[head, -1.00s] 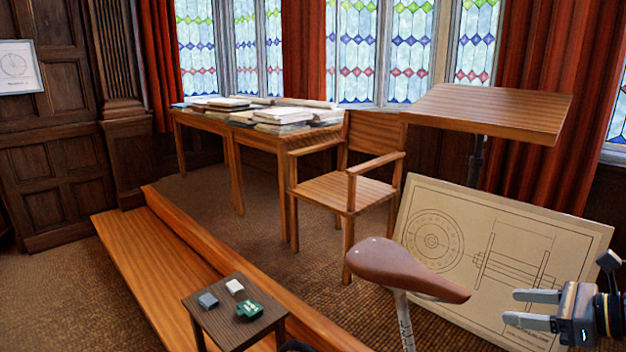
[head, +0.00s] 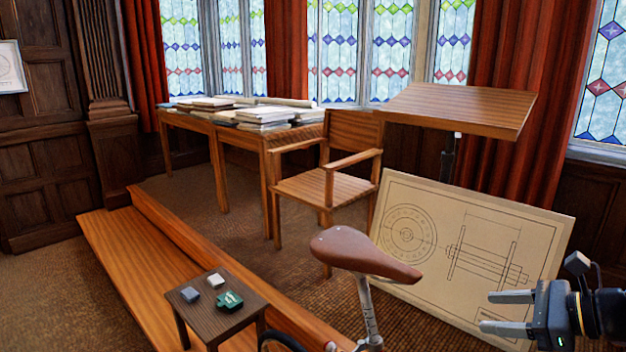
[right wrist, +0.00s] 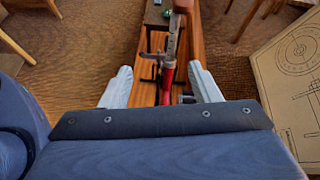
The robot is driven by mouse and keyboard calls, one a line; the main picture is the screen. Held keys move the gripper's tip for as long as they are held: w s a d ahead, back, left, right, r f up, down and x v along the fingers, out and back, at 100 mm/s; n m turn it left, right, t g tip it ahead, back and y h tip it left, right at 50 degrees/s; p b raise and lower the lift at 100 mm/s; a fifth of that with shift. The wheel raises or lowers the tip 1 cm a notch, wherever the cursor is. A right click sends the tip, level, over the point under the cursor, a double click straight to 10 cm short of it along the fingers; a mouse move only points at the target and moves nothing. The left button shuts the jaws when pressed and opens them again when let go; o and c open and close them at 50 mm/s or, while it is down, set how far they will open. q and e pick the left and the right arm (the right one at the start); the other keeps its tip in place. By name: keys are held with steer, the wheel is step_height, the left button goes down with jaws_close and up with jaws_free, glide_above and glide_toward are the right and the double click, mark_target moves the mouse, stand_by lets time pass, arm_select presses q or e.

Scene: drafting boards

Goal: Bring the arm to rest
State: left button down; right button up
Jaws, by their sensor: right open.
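My right gripper (head: 503,313) is at the lower right of the head view, in front of the large drawing board. Its two pale fingers point left and stand apart with nothing between them. In the right wrist view the same gripper (right wrist: 163,88) shows its fingers spread over the floor and step. A red cycle frame (right wrist: 167,82) shows below and between them, farther off. My left gripper is not in the head view.
A brown saddle (head: 365,255) on a metal post stands left of the gripper. The drawing board (head: 480,290) leans behind it. A small dark table (head: 222,312) holds several small items. A wooden chair (head: 310,190) and a tilted desk (head: 460,105) stand farther back.

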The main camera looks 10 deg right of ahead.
steer(key=s+a+f+n+g+h, duration=0.2)
steer(key=s+a+f+n, duration=0.3)
steer(key=s+a+n, duration=0.3)
steer(key=s+a+f+n+g+h, duration=0.2)
steer(key=s+a+f+n, duration=0.4)
steer(key=a+n, duration=0.4)
steer(key=s+n, duration=0.1)
steer(key=n, duration=0.5)
steer(key=shift+s+n, duration=0.3)
steer(key=shift+s, duration=0.1)
